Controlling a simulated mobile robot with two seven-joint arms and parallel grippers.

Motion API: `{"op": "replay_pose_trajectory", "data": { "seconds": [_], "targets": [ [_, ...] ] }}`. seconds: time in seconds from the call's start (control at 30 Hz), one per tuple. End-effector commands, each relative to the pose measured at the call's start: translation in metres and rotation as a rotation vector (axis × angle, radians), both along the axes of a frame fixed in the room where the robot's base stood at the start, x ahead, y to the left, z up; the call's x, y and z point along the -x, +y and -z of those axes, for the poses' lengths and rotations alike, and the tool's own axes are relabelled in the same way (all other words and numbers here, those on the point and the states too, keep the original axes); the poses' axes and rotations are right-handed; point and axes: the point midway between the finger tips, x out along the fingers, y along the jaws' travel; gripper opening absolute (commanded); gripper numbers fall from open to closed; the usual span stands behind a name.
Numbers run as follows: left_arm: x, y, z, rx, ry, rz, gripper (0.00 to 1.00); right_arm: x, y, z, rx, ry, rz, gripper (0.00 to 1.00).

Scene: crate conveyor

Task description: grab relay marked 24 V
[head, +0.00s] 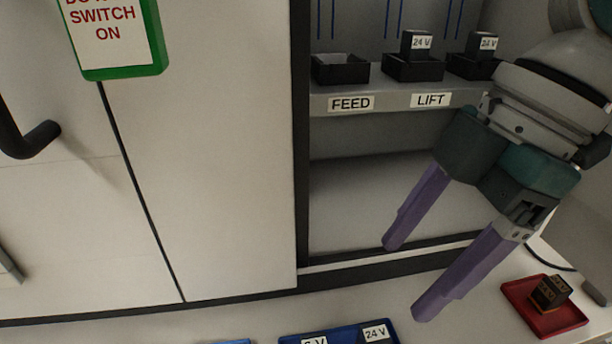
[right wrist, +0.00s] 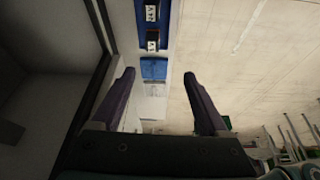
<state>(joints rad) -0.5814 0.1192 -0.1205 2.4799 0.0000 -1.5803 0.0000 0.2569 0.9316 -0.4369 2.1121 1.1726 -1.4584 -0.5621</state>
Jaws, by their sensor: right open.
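My right gripper (head: 410,277) is open and empty, its purple fingers pointing down-left in front of the cabinet; it also shows in the right wrist view (right wrist: 159,75). A relay marked 24 V (head: 375,333) lies in a blue tray (head: 292,338) at the head view's bottom edge. Beside it is another relay (head: 314,341) whose label is partly cut off. The right wrist view shows the 24 V relay (right wrist: 151,13) and the other relay (right wrist: 152,40) beyond the fingertips. More 24 V relays stand in the LIFT socket (head: 417,42) and the socket right of it (head: 488,43).
A red tray (head: 571,322) at the right holds a dark relay (head: 550,293) with an orange-brown 24 V marking. The FEED socket (head: 340,70) is empty. A cabinet door with a dark handle (head: 28,140) and a green-framed sign (head: 125,72) fills the left.

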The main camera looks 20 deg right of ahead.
Motion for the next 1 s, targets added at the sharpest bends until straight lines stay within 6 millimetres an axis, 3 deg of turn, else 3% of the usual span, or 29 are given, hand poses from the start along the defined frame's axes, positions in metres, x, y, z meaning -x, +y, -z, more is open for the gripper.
{"op": "replay_pose_trajectory", "data": {
  "seconds": [0.03, 0.2, 0.3, 0.47, 0.7, 1.0],
  "targets": [
    [0.0, 0.001, 0.047, -0.002, 0.0, 0.002, 1.0, -0.004, -0.008, 0.04, 0.007, -0.002, -0.012, 0.78],
    [0.0, 0.002, 0.107, -0.005, 0.0, 0.004, 1.0, -0.011, -0.026, 0.079, 0.002, 0.003, -0.047, 0.78],
    [0.0, 0.002, 0.128, -0.007, 0.001, 0.004, 1.0, -0.013, -0.033, 0.09, -0.005, 0.005, -0.057, 0.78],
    [0.0, 0.002, 0.14, -0.006, 0.0, 0.003, 1.0, -0.015, -0.038, 0.095, -0.014, 0.006, -0.063, 0.78],
    [0.0, 0.001, 0.151, -0.004, -0.001, 0.002, 1.0, -0.017, -0.026, 0.124, -0.019, 0.009, -0.066, 0.78],
    [-0.001, -0.001, 0.161, 0.004, -0.003, -0.003, 1.0, -0.021, -0.018, 0.149, -0.017, 0.009, -0.065, 0.78]
  ]
}}
